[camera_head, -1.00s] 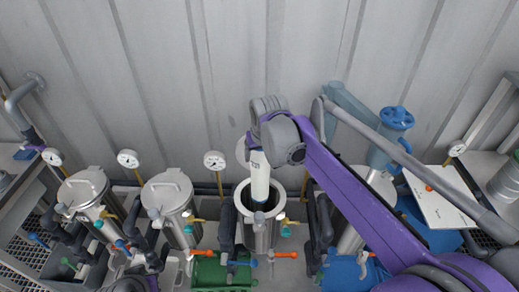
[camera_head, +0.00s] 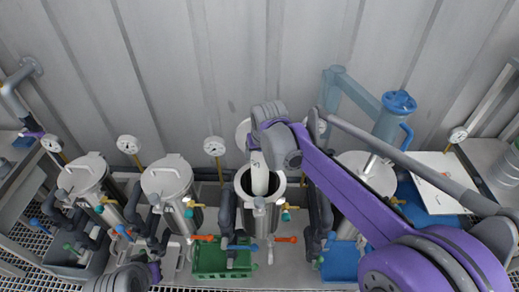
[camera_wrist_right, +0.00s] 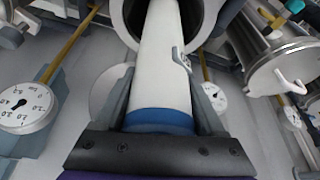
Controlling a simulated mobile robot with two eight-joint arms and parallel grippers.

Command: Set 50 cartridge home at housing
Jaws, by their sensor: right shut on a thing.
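The white cartridge (camera_head: 260,178) is held upright by my right gripper (camera_head: 257,152), with its lower end inside the open mouth of the steel housing (camera_head: 258,218). In the right wrist view the fingers are shut around the cartridge (camera_wrist_right: 161,60), near its blue end band (camera_wrist_right: 158,120). There the cartridge runs into the dark opening of the housing (camera_wrist_right: 128,12); its far end is hidden. A grey and purple part of my left arm shows at the bottom left of the head view, but its fingers cannot be made out.
Two lidded steel vessels (camera_head: 167,178) (camera_head: 84,176) stand to the left and another (camera_head: 366,172) to the right. Pressure gauges (camera_head: 214,146) rise behind them. A green crate (camera_head: 222,262) sits in front. A blue-handled post (camera_head: 392,118) and a white panel (camera_head: 436,185) are at right.

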